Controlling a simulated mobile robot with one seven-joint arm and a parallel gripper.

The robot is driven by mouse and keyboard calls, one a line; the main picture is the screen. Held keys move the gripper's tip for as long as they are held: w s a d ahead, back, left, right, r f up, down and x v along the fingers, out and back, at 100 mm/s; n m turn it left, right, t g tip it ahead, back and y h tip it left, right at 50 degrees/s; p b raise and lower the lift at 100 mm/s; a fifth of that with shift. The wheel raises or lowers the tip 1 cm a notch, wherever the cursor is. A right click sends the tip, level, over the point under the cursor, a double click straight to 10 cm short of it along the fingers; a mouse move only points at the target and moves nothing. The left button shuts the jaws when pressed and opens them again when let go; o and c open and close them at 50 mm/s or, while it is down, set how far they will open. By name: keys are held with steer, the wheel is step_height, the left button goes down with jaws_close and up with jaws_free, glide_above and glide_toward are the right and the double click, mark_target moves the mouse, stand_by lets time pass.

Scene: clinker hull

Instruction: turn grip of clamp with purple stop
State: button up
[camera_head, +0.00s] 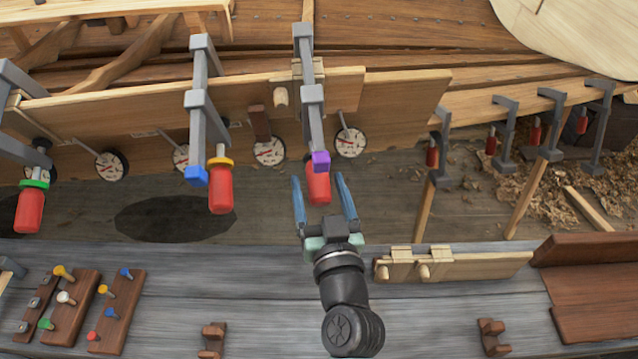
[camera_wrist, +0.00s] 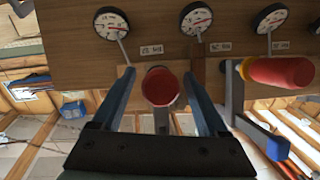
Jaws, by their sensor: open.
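The clamp with the purple stop (camera_head: 321,161) hangs on the hull plank in the middle of the head view. Its red grip (camera_head: 318,186) points down toward my gripper. My gripper (camera_head: 324,181) is open, with one blue finger on each side of the red grip in the head view. In the wrist view the red grip (camera_wrist: 161,87) shows end-on between the two open fingers (camera_wrist: 159,85), near their tips. I cannot tell whether a finger touches it. The purple stop is not visible in the wrist view.
A clamp with a blue stop (camera_head: 196,175) and red grip (camera_head: 221,190) hangs to the left, and one with a green stop (camera_head: 35,184) is farther left. Dial gauges (camera_head: 351,142) line the plank. A bench (camera_head: 260,290) with wooden blocks lies in front.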

steer(key=shift+c, duration=0.3)
jaws_close()
steer(key=shift+f+b, duration=0.1)
steer(key=shift+b, duration=0.3)
steer(key=shift+f+m+y+b, duration=0.15)
steer(key=shift+m+y+b, duration=0.45)
steer(key=shift+b, duration=0.55)
steer(key=shift+m+y+b, duration=0.6)
steer(key=shift+m+b, duration=0.2)
steer(key=shift+b, duration=0.45)
steer(key=shift+r+m+y+b, duration=0.2)
steer(key=shift+m+y+b, duration=0.8)
steer(key=shift+m+b, duration=0.5)
